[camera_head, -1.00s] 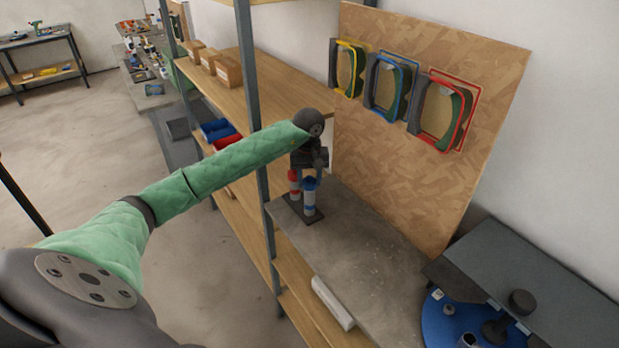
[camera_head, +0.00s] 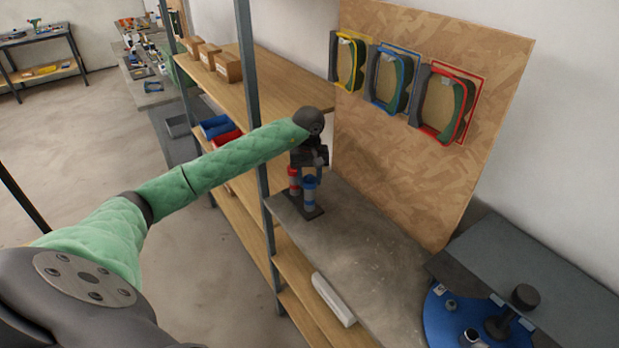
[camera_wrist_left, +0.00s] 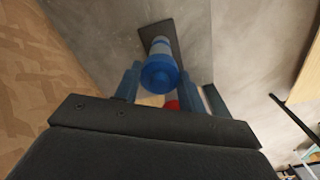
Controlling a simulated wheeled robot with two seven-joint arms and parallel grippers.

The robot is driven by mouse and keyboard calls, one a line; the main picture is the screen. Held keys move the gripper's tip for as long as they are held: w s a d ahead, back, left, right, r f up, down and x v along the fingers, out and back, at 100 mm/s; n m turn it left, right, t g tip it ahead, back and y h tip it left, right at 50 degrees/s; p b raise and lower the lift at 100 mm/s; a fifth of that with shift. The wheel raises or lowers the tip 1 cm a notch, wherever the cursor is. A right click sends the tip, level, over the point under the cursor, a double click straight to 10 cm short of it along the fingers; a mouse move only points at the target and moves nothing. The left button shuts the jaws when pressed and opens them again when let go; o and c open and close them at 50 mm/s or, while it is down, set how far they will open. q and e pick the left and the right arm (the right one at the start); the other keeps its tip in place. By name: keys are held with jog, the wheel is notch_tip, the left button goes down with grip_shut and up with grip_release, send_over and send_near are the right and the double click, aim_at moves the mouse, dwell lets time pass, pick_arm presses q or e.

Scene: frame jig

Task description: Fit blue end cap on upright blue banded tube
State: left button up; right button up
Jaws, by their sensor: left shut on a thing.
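The blue banded tube (camera_head: 310,200) stands upright on a dark base plate (camera_head: 313,214) at the grey table's far left end. It has pale and blue bands and also shows in the left wrist view (camera_wrist_left: 160,46). My left gripper (camera_head: 311,174) points down over it. In the left wrist view its fingers (camera_wrist_left: 161,78) are shut on the blue end cap (camera_wrist_left: 158,73), which is in line with the tube's top. I cannot tell whether the cap is fully seated. My right gripper is out of view.
A red-topped tube (camera_head: 293,178) stands close on the left, on the same plate. A grey shelf post (camera_head: 256,130) rises beside my left arm. A white bar (camera_head: 333,299) lies near the table's front edge. The table's middle is clear. Coloured frames hang on the board (camera_head: 440,180).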

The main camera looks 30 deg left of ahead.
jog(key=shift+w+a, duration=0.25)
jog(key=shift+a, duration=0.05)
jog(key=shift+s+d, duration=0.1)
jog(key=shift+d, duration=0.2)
pick_arm(q)
jog(key=shift+f+b, duration=0.5)
jog(key=shift+b, duration=0.1)
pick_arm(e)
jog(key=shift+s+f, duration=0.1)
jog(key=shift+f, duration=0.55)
pick_arm(q)
jog(key=o, duration=1)
jog(key=shift+o, duration=0.2)
